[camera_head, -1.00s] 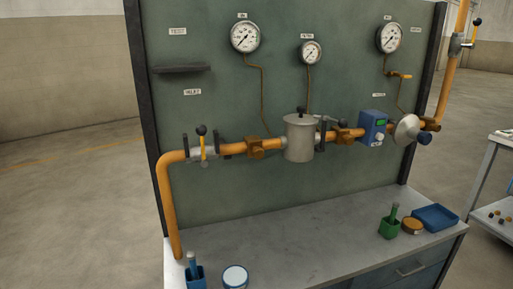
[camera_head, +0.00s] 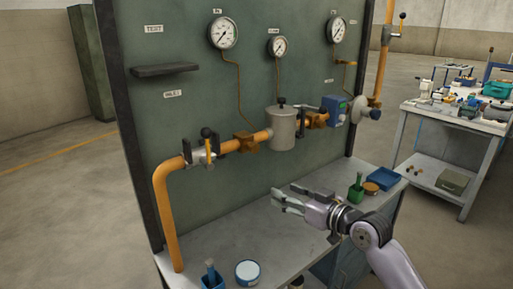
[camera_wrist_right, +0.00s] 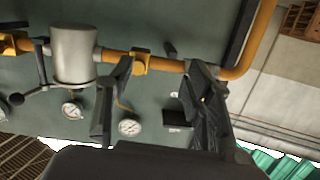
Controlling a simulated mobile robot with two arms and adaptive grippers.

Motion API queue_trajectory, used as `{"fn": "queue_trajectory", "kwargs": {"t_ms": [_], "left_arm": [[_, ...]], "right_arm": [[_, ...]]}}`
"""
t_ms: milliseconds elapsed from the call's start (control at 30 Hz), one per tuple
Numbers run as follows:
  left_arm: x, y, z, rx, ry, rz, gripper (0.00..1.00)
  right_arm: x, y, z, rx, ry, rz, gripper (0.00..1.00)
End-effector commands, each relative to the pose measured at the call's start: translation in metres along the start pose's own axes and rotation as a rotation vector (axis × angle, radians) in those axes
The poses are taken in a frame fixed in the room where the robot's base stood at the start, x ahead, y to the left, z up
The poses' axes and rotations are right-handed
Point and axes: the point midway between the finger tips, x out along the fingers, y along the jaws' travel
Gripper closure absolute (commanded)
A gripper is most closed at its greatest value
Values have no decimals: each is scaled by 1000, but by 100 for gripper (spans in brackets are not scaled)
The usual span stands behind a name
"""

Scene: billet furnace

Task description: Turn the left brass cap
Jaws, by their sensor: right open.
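The left brass cap (camera_head: 246,141) is a squarish brass fitting on the orange pipe, left of the grey filter pot. It also shows in the right wrist view (camera_wrist_right: 140,62), which sees the panel upside down. A similar right brass cap (camera_head: 317,120) sits right of the pot. My right gripper (camera_head: 283,200) is open and empty over the bench, lower than the left cap and apart from it. In the wrist view its fingers (camera_wrist_right: 163,75) are spread, with the left cap showing between them. My left gripper is not in view.
The filter pot (camera_head: 283,129) and a lever valve (camera_head: 203,153) flank the left cap on the pipe. A shelf (camera_head: 166,70) and gauges are on the panel. The bench (camera_head: 225,238) holds a blue cup, a round tin and a green cup. A side table (camera_head: 455,122) stands right.

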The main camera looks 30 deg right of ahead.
Motion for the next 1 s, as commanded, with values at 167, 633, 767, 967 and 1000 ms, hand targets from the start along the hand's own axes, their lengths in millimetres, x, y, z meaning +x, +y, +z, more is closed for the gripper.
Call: {"fn": "queue_trajectory", "kwargs": {"t_ms": [167,633,767,967,1000], "left_arm": [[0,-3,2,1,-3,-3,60],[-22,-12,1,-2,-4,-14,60],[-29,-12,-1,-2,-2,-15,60],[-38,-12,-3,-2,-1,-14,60],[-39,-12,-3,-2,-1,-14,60]], "right_arm": [[-4,28,-50,24,133,20,52],[66,32,-68,32,149,22,52],[94,32,-72,31,147,22,52],[134,33,-77,30,147,22,52],[140,33,-77,30,146,22,52]]}}
